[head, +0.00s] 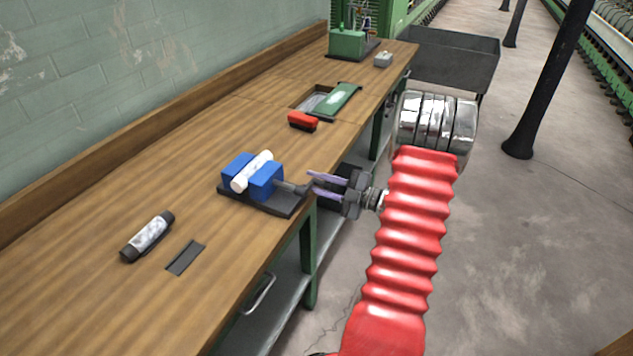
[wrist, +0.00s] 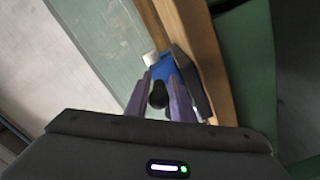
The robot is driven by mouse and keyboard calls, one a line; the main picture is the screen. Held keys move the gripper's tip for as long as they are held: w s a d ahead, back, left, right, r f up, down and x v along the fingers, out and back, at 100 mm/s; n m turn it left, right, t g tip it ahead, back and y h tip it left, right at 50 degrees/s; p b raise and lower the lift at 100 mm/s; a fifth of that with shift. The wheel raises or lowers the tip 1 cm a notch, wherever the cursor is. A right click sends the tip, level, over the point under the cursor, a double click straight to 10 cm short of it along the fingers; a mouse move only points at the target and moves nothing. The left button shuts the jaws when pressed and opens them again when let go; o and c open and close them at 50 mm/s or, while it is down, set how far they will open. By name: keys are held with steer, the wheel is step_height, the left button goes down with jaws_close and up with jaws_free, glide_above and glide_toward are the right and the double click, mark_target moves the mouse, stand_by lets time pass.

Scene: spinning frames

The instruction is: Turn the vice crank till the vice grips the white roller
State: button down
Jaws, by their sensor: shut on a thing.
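The blue vice (head: 265,178) stands on a dark base plate at the bench's front edge. The white roller (head: 252,171) lies between its two blue jaws; whether both jaws touch it I cannot tell. The crank (head: 296,188) sticks out from the vice toward the aisle. My gripper (head: 314,185) is at the crank's outer end, with its purple fingers shut on it. In the wrist view the crank's dark round knob (wrist: 158,96) sits between the fingers, with the blue vice (wrist: 163,68) and the white roller's end (wrist: 150,58) behind.
The wooden bench (head: 190,155) runs along the wall. A dark-capped roller (head: 147,237) and a flat dark plate (head: 185,258) lie left of the vice. The aisle floor at right is open.

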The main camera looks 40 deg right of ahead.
steer(key=shift+s+d+r, duration=0.1)
steer(key=c, duration=1.7)
jaws_free()
steer(key=shift+s, duration=0.1)
steer(key=v, duration=1.3)
steer(key=shift+s, duration=0.3)
